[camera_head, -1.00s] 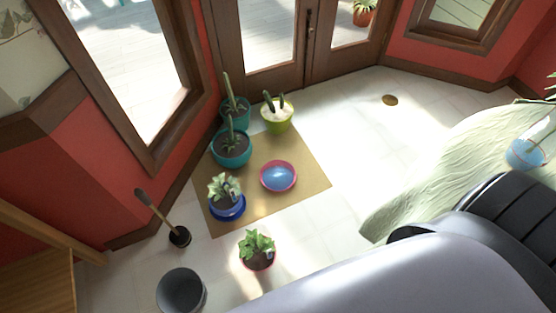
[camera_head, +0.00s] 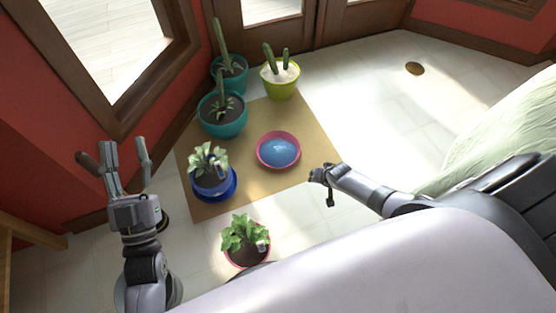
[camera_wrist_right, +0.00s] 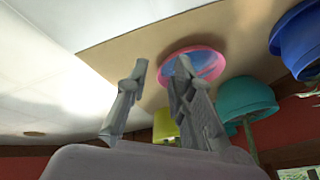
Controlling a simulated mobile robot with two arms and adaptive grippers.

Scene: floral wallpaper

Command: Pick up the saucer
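A pink-rimmed round saucer or shallow dish (camera_head: 278,151) with a blue inside lies flat on a tan mat (camera_head: 300,190). In the right wrist view the saucer (camera_wrist_right: 210,62) shows at upper centre, partly hidden behind a finger. My right gripper (camera_head: 322,178) is at the right edge of the mat, right of and nearer than the saucer, apart from it. Its fingers (camera_wrist_right: 162,66) are spread and empty in the wrist view. My left gripper (camera_head: 127,152) is raised at the left with its fingers spread and empty. A blue saucer (camera_head: 216,190) sits under a potted plant.
Teal cactus pots (camera_head: 222,122), a yellow-green pot (camera_head: 281,84) and a blue pot (camera_head: 208,168) stand around the saucer. A pink-potted leafy plant (camera_head: 246,243) stands in front. Open floor lies right of the mat.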

